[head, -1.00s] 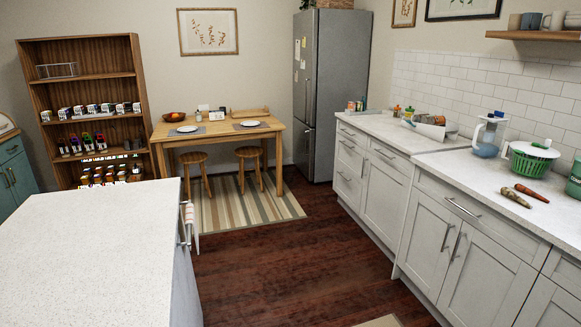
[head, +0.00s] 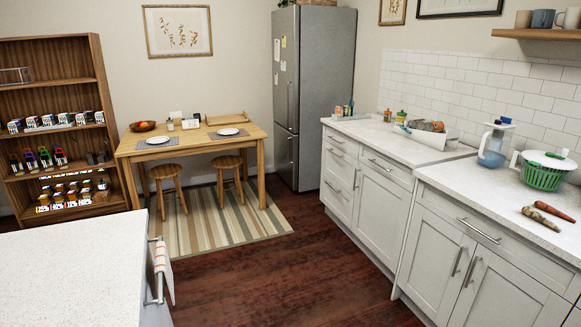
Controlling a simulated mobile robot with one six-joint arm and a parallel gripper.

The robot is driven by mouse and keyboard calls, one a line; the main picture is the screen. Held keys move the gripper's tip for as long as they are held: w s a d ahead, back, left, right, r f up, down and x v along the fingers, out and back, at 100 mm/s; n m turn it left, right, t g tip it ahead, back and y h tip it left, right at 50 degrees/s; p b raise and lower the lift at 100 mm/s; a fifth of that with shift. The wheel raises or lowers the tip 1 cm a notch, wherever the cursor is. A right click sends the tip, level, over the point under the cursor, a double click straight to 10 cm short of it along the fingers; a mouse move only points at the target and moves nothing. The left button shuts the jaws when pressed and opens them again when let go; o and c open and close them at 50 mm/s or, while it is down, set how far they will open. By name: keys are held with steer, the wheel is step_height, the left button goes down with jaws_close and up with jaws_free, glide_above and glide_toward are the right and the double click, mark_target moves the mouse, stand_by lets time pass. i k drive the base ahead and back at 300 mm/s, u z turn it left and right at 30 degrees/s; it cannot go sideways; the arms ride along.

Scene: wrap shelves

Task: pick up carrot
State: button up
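Two long root vegetables lie side by side on the right-hand countertop, near its front edge. The orange-red one, which looks like the carrot (head: 555,211), is on the right. The other, a tan root (head: 541,219), lies just to its left and front, close to it. My gripper is not in view.
A green colander (head: 543,177) with a white item on top and a blue-white pitcher (head: 493,146) stand behind the roots. White cabinets (head: 470,262) are below the counter. A white island (head: 75,265) is at the left. Dark wood floor (head: 290,280) is clear between them.

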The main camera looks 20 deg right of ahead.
mark_target(539, 205)
steer(key=z, duration=0.5)
steer(key=i, duration=1.25)
steer(key=z, duration=0.55)
